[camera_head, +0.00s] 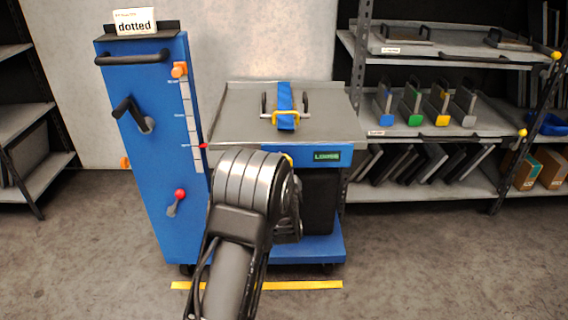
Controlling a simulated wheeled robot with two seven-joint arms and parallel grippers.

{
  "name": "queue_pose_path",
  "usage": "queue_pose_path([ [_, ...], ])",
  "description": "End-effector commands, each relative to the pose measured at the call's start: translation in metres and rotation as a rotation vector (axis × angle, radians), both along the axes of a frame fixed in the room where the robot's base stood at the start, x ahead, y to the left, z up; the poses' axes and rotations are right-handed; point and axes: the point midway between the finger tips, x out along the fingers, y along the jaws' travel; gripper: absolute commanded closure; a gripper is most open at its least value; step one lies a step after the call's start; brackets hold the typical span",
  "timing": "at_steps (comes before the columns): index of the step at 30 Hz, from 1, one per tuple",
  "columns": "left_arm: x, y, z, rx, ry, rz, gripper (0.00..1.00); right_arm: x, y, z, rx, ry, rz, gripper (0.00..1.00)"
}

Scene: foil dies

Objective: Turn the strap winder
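A blue strap (285,100) runs front to back over a plate with upright handles on the grey top of the cart (235,105). A yellow piece (267,116) sits across the strap's front part; I cannot tell for sure that it is the strap winder. One of my arms rises from the bottom, left of centre, in front of the cart. Its wrist end is turned away and hides its gripper; only dark parts show beside the link. No fingertips show, and nothing is seen touching the strap. My other arm is out of view.
A blue cabinet (160,205) with a black crank (130,112), a red-knobbed lever (177,202) and a "dotted" sign (134,21) stands left of the cart. A rack (450,135) with several coloured-marked plates stands right. A yellow floor line (305,285) lies before the cart.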

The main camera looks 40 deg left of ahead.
Motion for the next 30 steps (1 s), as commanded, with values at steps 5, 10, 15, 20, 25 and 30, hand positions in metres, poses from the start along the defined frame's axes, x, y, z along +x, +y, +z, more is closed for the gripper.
queue_pose_path([
  [5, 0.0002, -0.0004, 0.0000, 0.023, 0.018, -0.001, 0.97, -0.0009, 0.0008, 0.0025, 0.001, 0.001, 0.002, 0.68],
  [10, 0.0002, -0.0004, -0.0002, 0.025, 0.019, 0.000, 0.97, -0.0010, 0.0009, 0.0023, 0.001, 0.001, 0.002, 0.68],
  [15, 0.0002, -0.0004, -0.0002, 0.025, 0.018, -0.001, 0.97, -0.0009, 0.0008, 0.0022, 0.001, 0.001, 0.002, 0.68],
  [20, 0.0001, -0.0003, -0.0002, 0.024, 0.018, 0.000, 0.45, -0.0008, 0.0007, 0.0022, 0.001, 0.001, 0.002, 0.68],
  [25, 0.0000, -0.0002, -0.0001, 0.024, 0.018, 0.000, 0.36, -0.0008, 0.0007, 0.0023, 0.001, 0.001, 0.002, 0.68],
  [30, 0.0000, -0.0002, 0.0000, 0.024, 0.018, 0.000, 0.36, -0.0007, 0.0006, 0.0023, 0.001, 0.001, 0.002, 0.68],
])
